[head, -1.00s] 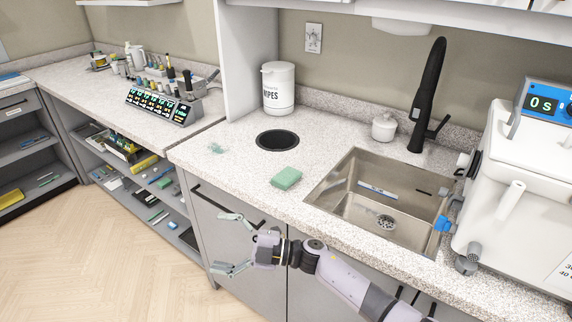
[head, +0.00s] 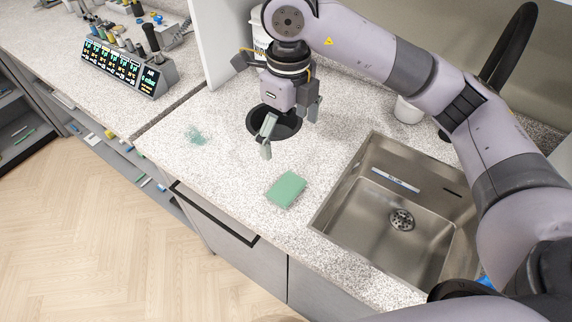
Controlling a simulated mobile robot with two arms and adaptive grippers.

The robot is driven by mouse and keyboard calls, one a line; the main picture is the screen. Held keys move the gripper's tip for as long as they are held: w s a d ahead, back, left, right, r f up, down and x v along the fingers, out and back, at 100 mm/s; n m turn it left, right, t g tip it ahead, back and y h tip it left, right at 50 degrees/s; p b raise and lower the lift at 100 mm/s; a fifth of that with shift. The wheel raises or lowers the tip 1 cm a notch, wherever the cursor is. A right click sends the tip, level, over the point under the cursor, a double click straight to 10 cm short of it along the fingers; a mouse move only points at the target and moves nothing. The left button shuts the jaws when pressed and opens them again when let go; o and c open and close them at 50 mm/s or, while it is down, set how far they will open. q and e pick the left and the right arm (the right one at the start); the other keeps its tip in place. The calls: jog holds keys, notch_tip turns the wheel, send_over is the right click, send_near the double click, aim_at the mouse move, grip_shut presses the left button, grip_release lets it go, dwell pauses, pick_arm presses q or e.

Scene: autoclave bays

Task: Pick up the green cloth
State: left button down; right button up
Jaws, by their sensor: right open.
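The green cloth (head: 286,189) is a flat, folded-looking rectangle lying on the speckled counter, left of the sink. My right gripper (head: 277,126) points down above the round dark opening in the counter, behind the cloth and apart from it. It is open with nothing held; part of its jaw is hidden by its own body. My left gripper is not in view.
The steel sink (head: 340,200) lies right of the cloth, with a black faucet (head: 507,45) behind. A teal smear (head: 195,135) marks the counter at left. The wipes tub (head: 258,40) is partly hidden behind my arm. The counter around the cloth is clear.

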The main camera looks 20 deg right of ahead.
notch_tip(320, 180, down, 3)
jog(key=p, duration=0.4)
send_over(287, 186)
notch_tip(287, 186, down, 8)
jog(key=shift+d+f, duration=0.1)
jog(key=shift+f, duration=0.35)
jog(key=shift+s+f, duration=0.1)
jog(key=shift+f, duration=0.15)
notch_tip(287, 186, down, 4)
jog(key=shift+r+p, duration=0.15)
jog(key=shift+p, duration=0.95)
jog(key=shift+f, duration=0.45)
jog(key=c, duration=0.9)
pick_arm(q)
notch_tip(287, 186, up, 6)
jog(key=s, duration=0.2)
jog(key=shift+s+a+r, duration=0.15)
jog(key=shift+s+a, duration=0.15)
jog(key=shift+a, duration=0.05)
